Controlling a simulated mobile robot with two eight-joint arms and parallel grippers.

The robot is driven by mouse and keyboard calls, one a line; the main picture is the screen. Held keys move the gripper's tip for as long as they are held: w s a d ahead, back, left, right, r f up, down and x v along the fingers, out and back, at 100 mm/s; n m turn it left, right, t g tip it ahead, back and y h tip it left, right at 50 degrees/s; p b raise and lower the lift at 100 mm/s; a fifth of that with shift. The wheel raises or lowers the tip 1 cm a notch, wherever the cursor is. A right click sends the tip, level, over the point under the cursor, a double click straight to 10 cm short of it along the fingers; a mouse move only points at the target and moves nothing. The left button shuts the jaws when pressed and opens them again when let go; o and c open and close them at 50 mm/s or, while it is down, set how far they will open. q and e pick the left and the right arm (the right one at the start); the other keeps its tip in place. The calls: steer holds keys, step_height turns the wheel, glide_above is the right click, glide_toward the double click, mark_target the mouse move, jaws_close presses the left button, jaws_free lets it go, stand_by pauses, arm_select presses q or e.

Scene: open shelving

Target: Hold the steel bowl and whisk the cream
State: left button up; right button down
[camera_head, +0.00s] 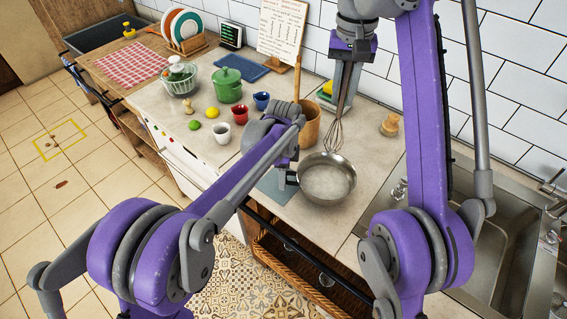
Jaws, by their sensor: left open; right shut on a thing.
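The steel bowl (345,164) stands upright on the counter near its front edge, left of the sink. My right gripper (344,92) is shut on the whisk (335,134), which hangs wires down. The whisk's lower end shows at the bowl's far rim; I cannot tell whether it is inside or above it. My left gripper (287,178) is open beside the left side of the bowl. Whether it touches the rim cannot be told. Its fingers are small and partly hidden by my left arm. Cream is not clearly distinguishable in the bowl.
A wooden crock (309,128) stands just behind the bowl. White (221,133), red (240,114) and blue (261,101) cups and a green pot (228,86) stand further left. The sink (499,250) is at right. A wooden-topped shaker (390,125) stands near the wall.

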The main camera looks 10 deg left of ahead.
arm_select(q)
steer(key=shift+f, duration=1.05)
jaws_close()
stand_by(0.5)
steer(key=c, duration=0.7)
jaws_free()
jaws_close()
